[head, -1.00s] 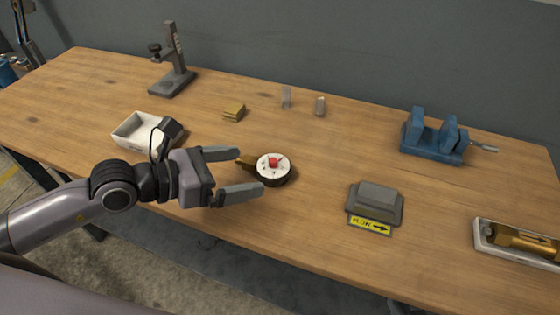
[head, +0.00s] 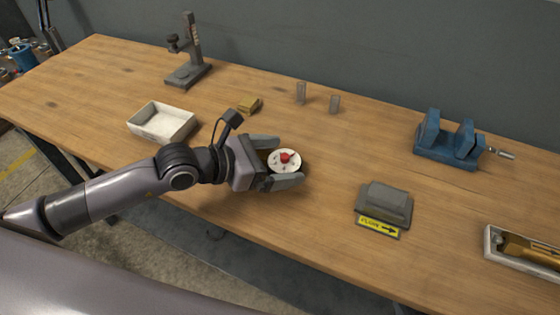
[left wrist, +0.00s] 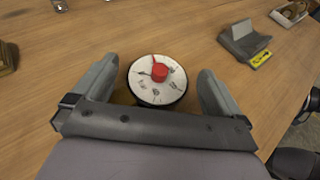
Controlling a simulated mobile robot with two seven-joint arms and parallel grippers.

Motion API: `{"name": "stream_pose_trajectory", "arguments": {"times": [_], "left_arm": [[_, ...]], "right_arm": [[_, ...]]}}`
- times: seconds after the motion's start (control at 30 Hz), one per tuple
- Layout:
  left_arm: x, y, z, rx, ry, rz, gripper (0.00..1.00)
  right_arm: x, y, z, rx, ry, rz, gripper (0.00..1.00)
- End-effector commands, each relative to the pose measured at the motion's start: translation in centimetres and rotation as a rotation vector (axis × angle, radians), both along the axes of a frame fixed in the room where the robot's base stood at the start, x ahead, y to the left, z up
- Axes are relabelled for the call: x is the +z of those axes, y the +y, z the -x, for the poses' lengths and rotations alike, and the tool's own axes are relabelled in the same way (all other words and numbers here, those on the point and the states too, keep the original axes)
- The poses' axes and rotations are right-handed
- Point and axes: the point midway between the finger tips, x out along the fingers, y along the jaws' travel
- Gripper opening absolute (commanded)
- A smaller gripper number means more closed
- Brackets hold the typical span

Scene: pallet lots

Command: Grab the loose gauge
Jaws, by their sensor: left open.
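The loose gauge (head: 284,160) is a round white dial with a red centre, lying face up on the wooden table. It also shows in the left wrist view (left wrist: 157,88). My left gripper (head: 290,160) is open, with one finger on each side of the gauge. In the left wrist view, gaps show between the dial and both fingers (left wrist: 158,90). The near part of the gauge is hidden by the gripper in the head view. My right gripper is not in view.
A white tray (head: 133,124) lies left, near a brass block (head: 249,105). A grey stand (head: 187,70), two small cylinders (head: 301,93), and a blue vise (head: 446,145) stand farther back. A grey block (head: 384,202) with a yellow arrow label and a long tray (head: 489,243) lie right.

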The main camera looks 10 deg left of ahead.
Motion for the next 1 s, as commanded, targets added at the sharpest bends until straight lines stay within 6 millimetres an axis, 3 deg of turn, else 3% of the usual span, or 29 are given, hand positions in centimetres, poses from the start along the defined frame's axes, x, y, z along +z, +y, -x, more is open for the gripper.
{"name": "stream_pose_trajectory", "arguments": {"times": [0.17, 0.37, 0.4, 0.77, 1.0], "left_arm": [[0.0, 0.0, 0.0, 0.001, 0.0, 0.0, 1.0], [0.0, 0.0, 0.0, 0.001, 0.0, 0.0, 0.38], [0.0, 0.0, 0.0, 0.0, 0.0, 0.0, 0.33], [0.6, 0.0, 0.0, 0.0, -0.003, 0.002, 0.33], [3.9, 0.0, -0.1, 0.0, -0.009, 0.003, 0.33]], "right_arm": [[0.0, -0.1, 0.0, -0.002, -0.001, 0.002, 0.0], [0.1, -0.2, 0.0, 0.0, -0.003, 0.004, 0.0], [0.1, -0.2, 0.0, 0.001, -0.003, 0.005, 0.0], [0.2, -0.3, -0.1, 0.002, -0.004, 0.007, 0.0], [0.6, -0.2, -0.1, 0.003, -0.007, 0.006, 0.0]]}}
